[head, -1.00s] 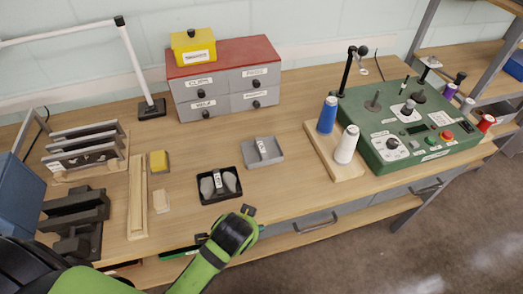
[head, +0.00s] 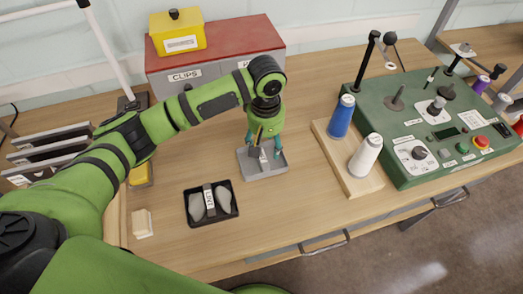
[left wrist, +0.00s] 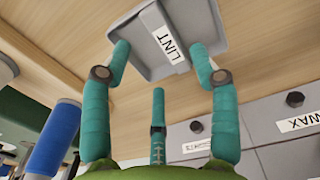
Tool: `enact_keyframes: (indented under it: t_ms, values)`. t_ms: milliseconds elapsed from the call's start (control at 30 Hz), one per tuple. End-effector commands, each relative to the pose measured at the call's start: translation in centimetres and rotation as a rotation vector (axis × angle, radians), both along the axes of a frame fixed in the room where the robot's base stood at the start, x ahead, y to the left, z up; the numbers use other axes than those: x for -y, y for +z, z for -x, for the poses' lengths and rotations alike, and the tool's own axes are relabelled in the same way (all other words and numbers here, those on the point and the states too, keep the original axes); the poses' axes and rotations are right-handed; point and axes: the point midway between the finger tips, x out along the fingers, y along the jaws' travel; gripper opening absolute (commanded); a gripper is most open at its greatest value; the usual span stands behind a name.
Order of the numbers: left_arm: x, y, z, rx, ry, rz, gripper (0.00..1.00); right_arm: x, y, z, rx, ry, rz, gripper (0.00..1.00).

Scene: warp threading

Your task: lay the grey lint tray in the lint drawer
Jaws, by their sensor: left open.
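The grey lint tray (head: 276,168) lies on the table in front of the drawer cabinet. In the left wrist view the tray (left wrist: 190,20) has a raised bar labelled LINT (left wrist: 165,38) across its middle. My left gripper (head: 264,153) points down over the tray and hides part of it. In the left wrist view its fingers (left wrist: 162,50) are spread, with the bar between the tips; I cannot tell whether they touch it. The grey drawer cabinet (head: 175,80) has labels including CLIPS, but no drawer readable as LINT. My right gripper is not in view.
A black tray (head: 192,213) with two grey pieces sits in front of the lint tray. Blue (head: 341,117) and white (head: 366,155) cones stand on a wooden board to the right, beside a green control box (head: 400,110). A yellow box (head: 178,34) sits on the cabinet.

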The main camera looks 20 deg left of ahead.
Motion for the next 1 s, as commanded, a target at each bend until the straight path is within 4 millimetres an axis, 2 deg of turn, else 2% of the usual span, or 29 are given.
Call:
enact_keyframes:
  t_ms: [100, 267, 500, 600, 900, 933, 1000]
  values:
    - [-0.6, 0.2, -0.2, -0.015, 0.055, -0.009, 0.61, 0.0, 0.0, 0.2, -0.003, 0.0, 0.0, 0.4]
    - [-0.6, -1.1, -0.2, -0.019, 0.062, -0.008, 0.61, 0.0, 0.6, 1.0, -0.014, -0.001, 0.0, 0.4]
    - [-0.7, -4.4, -0.2, -0.019, 0.059, -0.009, 0.61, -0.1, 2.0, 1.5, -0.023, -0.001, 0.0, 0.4]
    - [-0.6, -5.8, -0.1, -0.018, 0.058, -0.009, 0.61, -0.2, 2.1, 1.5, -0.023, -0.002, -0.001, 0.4]
    - [-0.6, -6.5, -0.2, -0.014, 0.056, -0.007, 0.61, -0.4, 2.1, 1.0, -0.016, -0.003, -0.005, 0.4]
    - [-0.6, -6.5, -0.2, -0.014, 0.056, -0.007, 0.53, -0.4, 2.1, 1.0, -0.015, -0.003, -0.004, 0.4]
    - [-0.6, -6.5, -0.2, -0.014, 0.056, -0.007, 0.25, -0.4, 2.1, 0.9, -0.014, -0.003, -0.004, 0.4]
